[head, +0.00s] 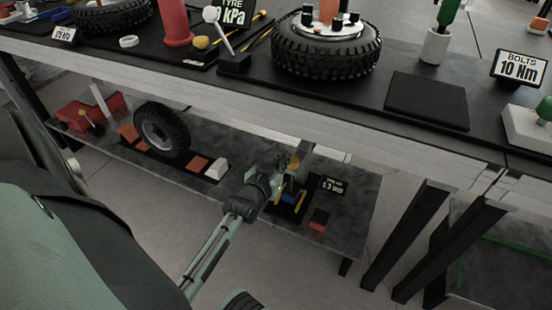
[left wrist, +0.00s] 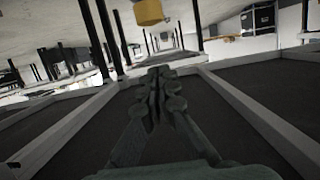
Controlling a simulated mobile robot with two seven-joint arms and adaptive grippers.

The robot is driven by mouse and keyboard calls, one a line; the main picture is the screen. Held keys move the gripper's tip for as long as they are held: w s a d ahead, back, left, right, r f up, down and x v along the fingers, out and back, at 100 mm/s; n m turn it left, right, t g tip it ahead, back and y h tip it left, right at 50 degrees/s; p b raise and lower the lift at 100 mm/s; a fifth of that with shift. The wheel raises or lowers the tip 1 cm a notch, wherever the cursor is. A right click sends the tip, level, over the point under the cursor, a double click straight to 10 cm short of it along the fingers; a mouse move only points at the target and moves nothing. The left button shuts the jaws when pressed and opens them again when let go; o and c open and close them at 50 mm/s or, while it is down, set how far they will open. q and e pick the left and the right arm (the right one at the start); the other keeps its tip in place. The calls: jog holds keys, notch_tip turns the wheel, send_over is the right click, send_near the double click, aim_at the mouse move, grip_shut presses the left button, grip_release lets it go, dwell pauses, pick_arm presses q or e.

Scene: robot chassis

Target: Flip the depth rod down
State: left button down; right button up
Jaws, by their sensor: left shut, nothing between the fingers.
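On the lower shelf a small device with a grey upright block (head: 305,156), a yellow knob and a blue part (head: 289,194) stands on a black mat beside a small dark sign (head: 333,185). A yellow bar (head: 301,202) shows beside the blue part. I cannot tell which part is the depth rod, as my gripper hides some of the device. My left gripper (head: 276,182) is at the device's left side, shut and empty. In the left wrist view the shut fingers (left wrist: 160,82) point ahead, below a yellow cylinder (left wrist: 149,12) and apart from it in the picture.
The upper bench edge (head: 200,85) runs above the lower shelf. A small tyre (head: 161,130), orange blocks, a white block (head: 216,168) and a red-topped block (head: 319,219) are on the shelf. A large tyre (head: 326,50) lies on the bench. Dark legs stand at right.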

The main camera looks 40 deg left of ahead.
pick_arm(q)
jog(key=v, duration=0.5)
pick_arm(e)
jog(key=shift+w+f, duration=0.2)
jog(key=shift+f, duration=0.35)
pick_arm(q)
jog(key=s+d+f+m+g, duration=0.1)
jog(key=s+d+f+g, duration=0.1)
jog(key=s+f+g, duration=0.2)
jog(key=s+d+f+m+g+h+p, duration=0.1)
jog(key=s+d+f+g, duration=0.2)
jog(key=s, duration=0.5)
jog(key=s+d+f+m+g+h+p, duration=0.1)
jog(key=s+d+f+m+g, duration=0.1)
jog(key=s+d+f+g, duration=0.1)
jog(key=s+f+g, duration=0.1)
jog(key=s+f, duration=0.1)
jog(key=s, duration=0.1)
jog(key=shift+s+d+g, duration=0.2)
jog(key=shift+s+g, duration=0.05)
jog(key=shift+g, duration=0.15)
pick_arm(e)
jog(key=f, duration=0.4)
jog(key=shift+w+a+f, duration=0.1)
jog(key=shift+w, duration=0.1)
